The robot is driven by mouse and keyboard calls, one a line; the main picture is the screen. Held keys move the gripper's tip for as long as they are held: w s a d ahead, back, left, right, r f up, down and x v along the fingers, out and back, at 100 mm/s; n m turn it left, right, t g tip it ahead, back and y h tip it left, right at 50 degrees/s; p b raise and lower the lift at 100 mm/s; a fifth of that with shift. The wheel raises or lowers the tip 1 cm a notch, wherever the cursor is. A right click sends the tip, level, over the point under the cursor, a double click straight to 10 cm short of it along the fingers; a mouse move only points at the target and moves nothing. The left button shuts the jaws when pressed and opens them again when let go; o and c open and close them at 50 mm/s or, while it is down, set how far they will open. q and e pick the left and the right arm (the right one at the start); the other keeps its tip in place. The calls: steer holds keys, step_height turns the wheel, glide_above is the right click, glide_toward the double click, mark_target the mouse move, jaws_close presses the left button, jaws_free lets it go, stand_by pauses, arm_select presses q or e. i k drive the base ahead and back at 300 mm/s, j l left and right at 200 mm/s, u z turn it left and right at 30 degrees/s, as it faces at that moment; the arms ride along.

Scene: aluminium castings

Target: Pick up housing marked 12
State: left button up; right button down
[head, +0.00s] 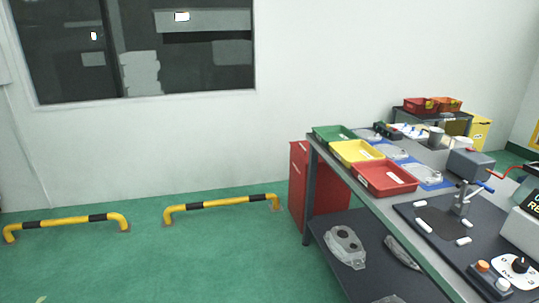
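A grey cast housing (345,246) lies on the lower shelf of the workbench, near its left end. A second grey casting (402,252) lies to its right, partly hidden by the table top. A third piece (388,299) shows only at the bottom edge of the picture. No number can be read on any of them, so I cannot tell which is marked 12. Pale parts on blue mats (430,183) lie on the table top behind the trays, too small to make out. Neither of my grippers is in view.
The workbench (385,207) holds green (334,141), yellow (356,159) and red (384,190) trays, a dark mat with a clamp fixture (462,198), and a button box (490,280). A red cabinet (298,180) stands behind. Yellow-black barriers (222,202) line the wall; the green floor at left is clear.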

mark_target(349, 250)
steer(key=i+j+z, duration=0.1)
steer(key=i, duration=0.45)
steer(key=i+j+z, duration=0.1)
steer(key=i, duration=0.4)
steer(key=i+j+z, duration=0.1)
steer(key=i, duration=0.4)
steer(key=j, duration=0.1)
